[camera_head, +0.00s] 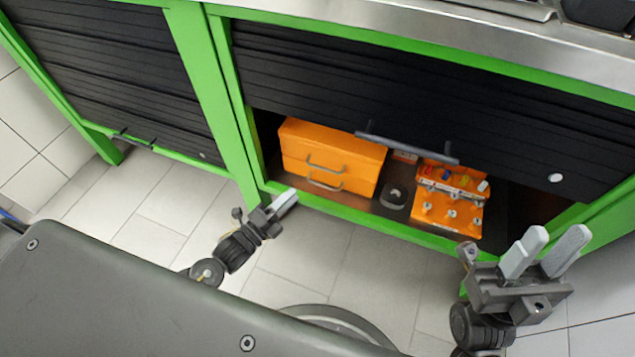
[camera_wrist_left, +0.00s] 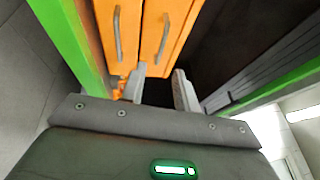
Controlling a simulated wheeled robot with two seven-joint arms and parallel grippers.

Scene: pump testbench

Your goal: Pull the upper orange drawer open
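The orange drawer box (camera_head: 345,150) stands in the open cabinet bay, with two grey handles stacked on its front. The upper orange drawer carries the upper handle (camera_head: 325,164); both look shut. In the left wrist view the picture is turned, and the upper drawer's handle (camera_wrist_left: 162,38) is the right one, the lower drawer's handle (camera_wrist_left: 117,35) the left one. My left gripper (camera_head: 288,197) is outside the bay, in front of and below the box. Its fingers (camera_wrist_left: 159,72) are apart and empty, not touching a handle. My right gripper (camera_head: 548,245) is open and empty at the lower right.
A black roller shutter (camera_head: 400,100) hangs partly lowered above the bay. A green post (camera_head: 210,100) stands left of the box and a green sill (camera_head: 395,225) runs below. An orange holder with small parts (camera_head: 448,210) and a dark round object (camera_head: 393,197) stand right of the drawers.

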